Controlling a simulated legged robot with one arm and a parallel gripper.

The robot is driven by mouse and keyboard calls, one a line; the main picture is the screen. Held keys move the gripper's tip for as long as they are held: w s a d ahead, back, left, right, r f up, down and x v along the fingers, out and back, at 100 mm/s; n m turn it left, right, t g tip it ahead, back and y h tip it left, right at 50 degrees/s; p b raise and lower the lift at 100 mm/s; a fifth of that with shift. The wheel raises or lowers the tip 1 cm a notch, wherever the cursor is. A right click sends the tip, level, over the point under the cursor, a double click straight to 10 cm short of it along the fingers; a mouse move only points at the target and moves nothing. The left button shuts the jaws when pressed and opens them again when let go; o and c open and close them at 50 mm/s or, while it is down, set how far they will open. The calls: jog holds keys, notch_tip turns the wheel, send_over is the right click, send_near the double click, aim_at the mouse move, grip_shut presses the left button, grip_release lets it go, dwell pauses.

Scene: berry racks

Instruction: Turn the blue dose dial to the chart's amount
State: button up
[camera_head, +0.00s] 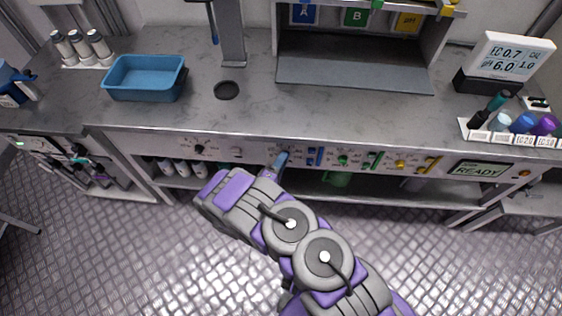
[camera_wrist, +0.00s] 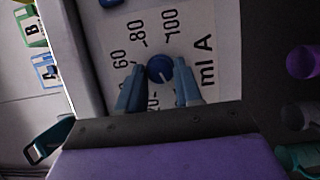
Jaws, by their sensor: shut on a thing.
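The blue dose dial (camera_wrist: 159,68) is a small round knob on a white panel (camera_wrist: 205,18) marked 20, 60, 80, 100 and "ml A". A white pointer line on it slants toward the lower right in the wrist view. My gripper (camera_wrist: 158,88) is shut on the dial, one blue-grey finger on each side. In the head view my gripper (camera_head: 279,162) is at the bench's front panel (camera_head: 235,151), and I cannot make out the dial there. No dose chart is clearly identifiable.
A display (camera_head: 512,56) reads EC 0.7, pH 6.0 and 1.0. A panel screen (camera_head: 478,169) reads READY. Green (camera_head: 343,159) and yellow (camera_head: 400,163) dials sit right of my gripper. A blue tray (camera_head: 144,93) and bottle racks stand on the bench.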

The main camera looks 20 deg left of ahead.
jog(key=shift+p, duration=0.45)
jog(key=shift+d+r+m+g+y+p, duration=0.15)
jog(key=shift+m+g+y+p, duration=0.75)
jog(key=shift+m+p, duration=2.05)
jog(key=shift+d+r+m+g+y+p, duration=0.15)
jog(key=shift+m+g+y+p, duration=0.85)
jog(key=shift+p, duration=3.2)
jog(key=shift+d+m+g+y+p, duration=0.15)
jog(key=shift+m+g+y+p, duration=0.6)
jog(key=shift+m+p, duration=2.45)
jog(key=shift+n+t+y+p, duration=0.25)
jog(key=shift+n+y+p, duration=0.1)
jog(key=shift+n+p, duration=0.1)
jog(key=o, duration=1)
jog(key=shift+w+a, duration=0.1)
jog(key=shift+a, duration=0.05)
